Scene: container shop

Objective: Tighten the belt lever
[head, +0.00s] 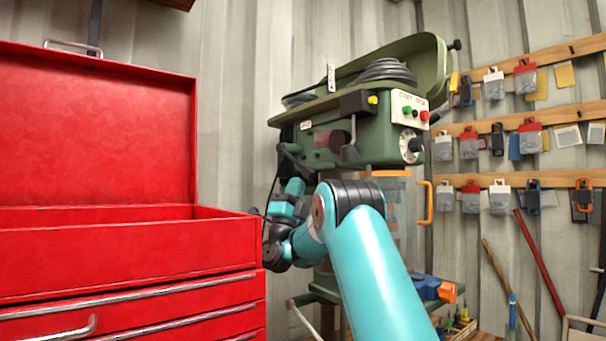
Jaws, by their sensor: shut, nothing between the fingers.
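The green drill press (330,140) stands against the wall at mid-picture, its belt cover raised. Black pulleys (385,72) show under the cover. A pale upright plate (331,78) sits on the near edge of the cover housing, and a dark lever-like part (350,152) sits lower on the head. I cannot tell for sure which part is the belt lever. My teal arm reaches to the left side of the drill head. My gripper (288,157) is small and dark there, shut and empty. Its fingertips blend into the dark parts beside the head, so contact is unclear.
An open red tool chest (130,250) fills the left, close to my wrist. An orange-handled clear guard (425,203) hangs right of my arm. Wall racks (530,120) with packaged goods are at right. Long-handled tools (540,260) lean below them.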

